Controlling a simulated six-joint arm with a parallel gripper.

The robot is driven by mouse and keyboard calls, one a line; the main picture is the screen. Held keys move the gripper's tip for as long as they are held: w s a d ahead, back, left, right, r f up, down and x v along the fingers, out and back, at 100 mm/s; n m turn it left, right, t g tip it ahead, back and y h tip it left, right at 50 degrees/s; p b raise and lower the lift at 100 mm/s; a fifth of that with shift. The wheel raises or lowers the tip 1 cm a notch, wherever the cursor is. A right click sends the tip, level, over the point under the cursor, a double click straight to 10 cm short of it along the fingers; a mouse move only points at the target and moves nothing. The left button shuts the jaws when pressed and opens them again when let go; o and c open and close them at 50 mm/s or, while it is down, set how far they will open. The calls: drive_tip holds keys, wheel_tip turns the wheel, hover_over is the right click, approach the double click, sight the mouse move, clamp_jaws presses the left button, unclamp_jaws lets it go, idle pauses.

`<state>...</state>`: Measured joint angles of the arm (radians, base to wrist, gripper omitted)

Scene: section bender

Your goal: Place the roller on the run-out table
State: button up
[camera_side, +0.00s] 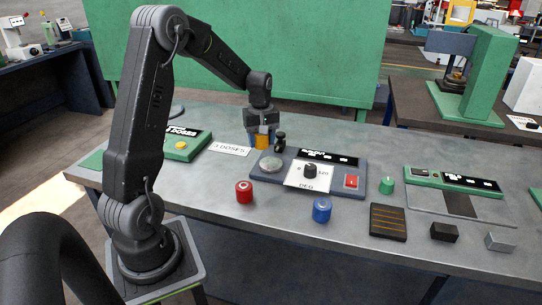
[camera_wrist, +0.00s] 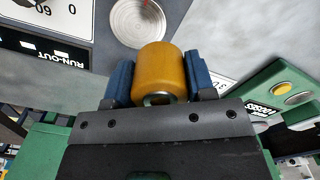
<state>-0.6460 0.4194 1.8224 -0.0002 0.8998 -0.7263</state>
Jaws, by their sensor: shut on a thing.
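My gripper (camera_side: 262,132) is shut on an orange-yellow cylindrical roller (camera_side: 262,143), holding it above the bench. In the wrist view the roller (camera_wrist: 160,70) sits between the two blue fingers, with a metal-rimmed hole at its near end. The run-out table is a blue-grey unit (camera_side: 338,188) with a round metal plate (camera_side: 271,163), a dial and a red button. The plate (camera_wrist: 138,20) lies just beyond the roller in the wrist view, and nothing rests on it. In the side view the roller is slightly behind and left of the plate.
A red cylinder (camera_side: 244,192), a blue cylinder (camera_side: 322,210) and a green cylinder (camera_side: 386,186) stand on the bench. A small black upright part (camera_side: 280,140) is close right of the roller. A green unit (camera_side: 182,145) lies left. A dark slotted block (camera_side: 388,221) is at front right.

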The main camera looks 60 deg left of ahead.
sight(271, 163)
drive_tip(key=shift+w+d+f, duration=0.4)
drive_tip(key=shift+w+f, duration=0.05)
drive_tip(key=shift+w, duration=0.2)
drive_tip(key=shift+w+d+f, duration=0.4)
drive_tip(key=shift+w, duration=0.2)
drive_tip(key=shift+f, duration=2)
drive_tip(key=o, duration=1.1)
drive_tip(key=shift+f, duration=0.15)
